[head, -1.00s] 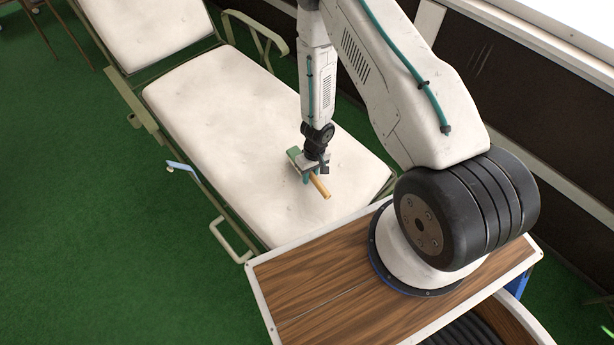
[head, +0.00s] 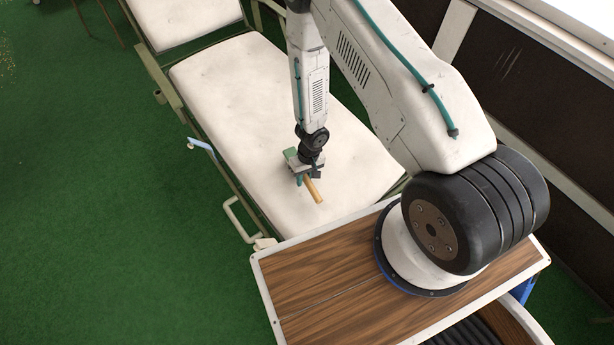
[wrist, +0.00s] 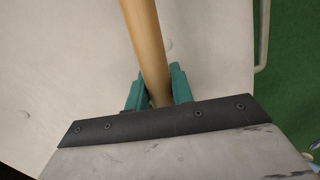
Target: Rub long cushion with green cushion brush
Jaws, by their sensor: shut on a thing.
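The long cushion (head: 255,95) is off-white and lies on the seat of a lounger in the head view; it fills much of the wrist view (wrist: 60,70). My gripper (head: 304,178) is over its near part, pointing down. In the wrist view my gripper's teal fingers (wrist: 158,92) are shut on the wooden handle of the brush (wrist: 147,45). In the head view the tan handle of the brush (head: 313,190) sticks out toward the near side, and a green part shows left of the gripper. Whether the brush touches the cushion is hard to tell.
The lounger's back cushion (head: 180,20) is at the far end. A light-blue lever (head: 200,144) and a pale leg loop (head: 238,218) stick out on its left side. Green carpet (head: 110,230) is open on the left. A dark wall panel (head: 520,100) stands on the right.

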